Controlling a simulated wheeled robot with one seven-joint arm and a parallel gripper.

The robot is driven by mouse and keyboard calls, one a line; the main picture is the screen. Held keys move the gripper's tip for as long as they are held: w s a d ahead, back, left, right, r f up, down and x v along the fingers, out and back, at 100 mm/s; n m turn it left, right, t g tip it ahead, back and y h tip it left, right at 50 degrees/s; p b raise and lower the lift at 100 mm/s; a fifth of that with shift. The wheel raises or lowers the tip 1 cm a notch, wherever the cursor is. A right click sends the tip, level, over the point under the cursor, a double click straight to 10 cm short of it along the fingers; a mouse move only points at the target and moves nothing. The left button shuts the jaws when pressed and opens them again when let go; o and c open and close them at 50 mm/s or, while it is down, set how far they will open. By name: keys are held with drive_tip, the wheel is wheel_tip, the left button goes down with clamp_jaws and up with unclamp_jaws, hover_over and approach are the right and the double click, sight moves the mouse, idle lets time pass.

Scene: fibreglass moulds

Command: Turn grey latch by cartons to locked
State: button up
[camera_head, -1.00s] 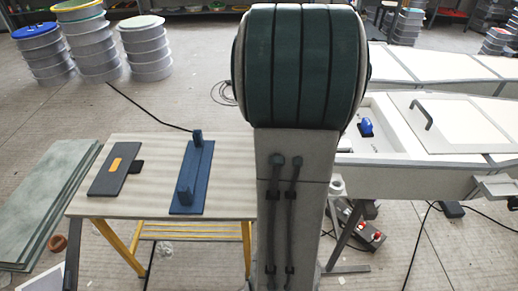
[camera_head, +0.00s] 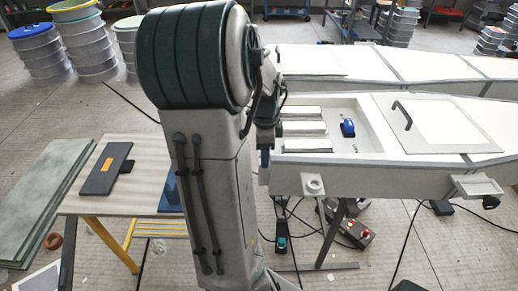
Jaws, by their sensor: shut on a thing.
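Three white cartons (camera_head: 303,129) lie in a row in the left part of the pale recessed tray. My gripper (camera_head: 265,146) is at the tray's left end, right beside the cartons, pointing down and partly hidden behind my own arm. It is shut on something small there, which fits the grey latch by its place. The latch itself is hidden by my gripper and arm, so its angle cannot be told.
A blue latch-like piece (camera_head: 347,127) stands in the tray right of the cartons. A white lid with a dark handle (camera_head: 403,116) lies further right. A wooden table (camera_head: 137,190) at left holds a dark plate (camera_head: 106,169) and a partly hidden blue fixture (camera_head: 170,192).

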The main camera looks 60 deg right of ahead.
drive_tip(key=shift+w+d+r, duration=0.1)
drive_tip(key=shift+r, duration=0.05)
drive_tip(key=o, duration=1.4)
wheel_tip(320, 180, up, 14)
drive_tip(key=w+a+f+n+t, duration=0.1)
drive_tip(key=w+a+n, duration=0.3)
drive_tip(key=a+n, duration=0.4)
drive_tip(key=w+a+f+n+t, duration=0.1)
drive_tip(key=w+a+n, duration=0.35)
drive_tip(key=a, duration=0.45)
drive_tip(key=s+a+f+n, duration=0.2)
drive_tip(key=a+n, duration=0.6)
drive_tip(key=a, duration=0.1)
drive_tip(key=s+a+f+n+t, duration=0.1)
drive_tip(key=s+a+f+n, duration=0.1)
drive_tip(key=a+n, duration=0.6)
drive_tip(key=shift+s+a+f+n, duration=0.2)
drive_tip(key=shift+a+n, duration=0.15)
drive_tip(key=shift+a, duration=0.4)
